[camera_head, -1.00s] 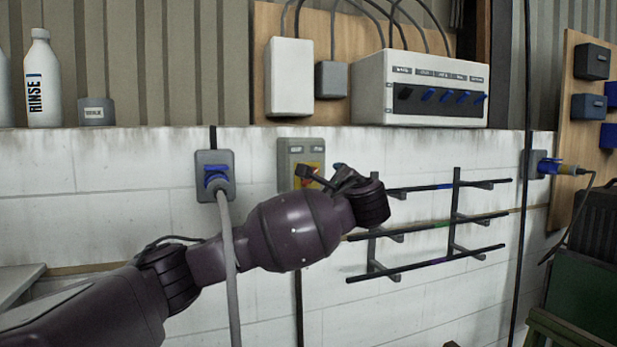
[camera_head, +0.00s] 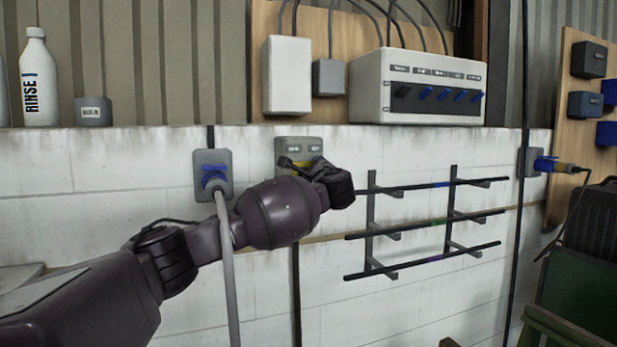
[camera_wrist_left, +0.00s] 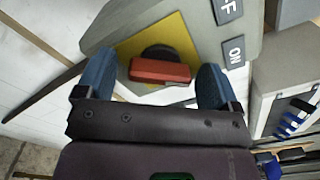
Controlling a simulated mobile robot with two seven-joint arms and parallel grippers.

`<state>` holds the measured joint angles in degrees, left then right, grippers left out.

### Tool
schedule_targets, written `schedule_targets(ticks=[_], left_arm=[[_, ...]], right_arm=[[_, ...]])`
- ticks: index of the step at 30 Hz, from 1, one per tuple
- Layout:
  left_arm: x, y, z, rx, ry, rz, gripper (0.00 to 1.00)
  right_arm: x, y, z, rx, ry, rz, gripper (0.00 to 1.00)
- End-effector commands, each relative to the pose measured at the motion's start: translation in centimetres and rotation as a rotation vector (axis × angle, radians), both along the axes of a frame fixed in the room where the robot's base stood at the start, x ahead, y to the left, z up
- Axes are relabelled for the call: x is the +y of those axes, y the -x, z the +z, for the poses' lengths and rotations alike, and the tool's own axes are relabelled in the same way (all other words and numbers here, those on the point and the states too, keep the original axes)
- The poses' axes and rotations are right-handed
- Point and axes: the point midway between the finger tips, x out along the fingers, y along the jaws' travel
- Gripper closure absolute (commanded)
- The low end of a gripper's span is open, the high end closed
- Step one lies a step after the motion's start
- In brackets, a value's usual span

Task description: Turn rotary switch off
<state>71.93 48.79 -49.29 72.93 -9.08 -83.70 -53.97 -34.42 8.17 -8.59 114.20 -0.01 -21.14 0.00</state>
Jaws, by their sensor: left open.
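The rotary switch has a red handle (camera_wrist_left: 160,70) on a dark round base, set on a yellow plate (camera_wrist_left: 180,32) of a grey box. ON and OFF-type labels show beside it in the left wrist view. In the head view the grey switch box (camera_head: 290,146) is on the white wall, its lower part hidden behind my left arm. My left gripper (camera_wrist_left: 155,82) is open, its two blue fingertips on either side of the red handle. I cannot tell whether they touch it. In the head view the gripper (camera_head: 300,166) is in front of the box. My right gripper is not in view.
A blue plug socket (camera_head: 213,172) with a hanging grey cable is left of the box, and the cable passes in front of my left arm. A black wall rack (camera_head: 430,222) is to the right. A control panel (camera_head: 420,88) stands on the ledge above.

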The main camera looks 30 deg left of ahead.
Motion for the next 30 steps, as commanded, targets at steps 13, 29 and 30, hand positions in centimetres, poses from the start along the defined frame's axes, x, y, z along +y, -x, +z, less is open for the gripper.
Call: schedule_targets(ticks=[13,29,30], left_arm=[[0.01,-0.03,-0.03,0.000,0.000,0.000,0.43],[-0.06,-0.04,-0.19,-0.061,0.058,0.000,0.62],[-0.07,-0.04,-0.22,-0.076,0.074,0.000,0.62]], right_arm=[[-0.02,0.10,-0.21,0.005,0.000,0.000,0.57],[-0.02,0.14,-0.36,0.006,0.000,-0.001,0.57],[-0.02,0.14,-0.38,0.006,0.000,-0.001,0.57]])
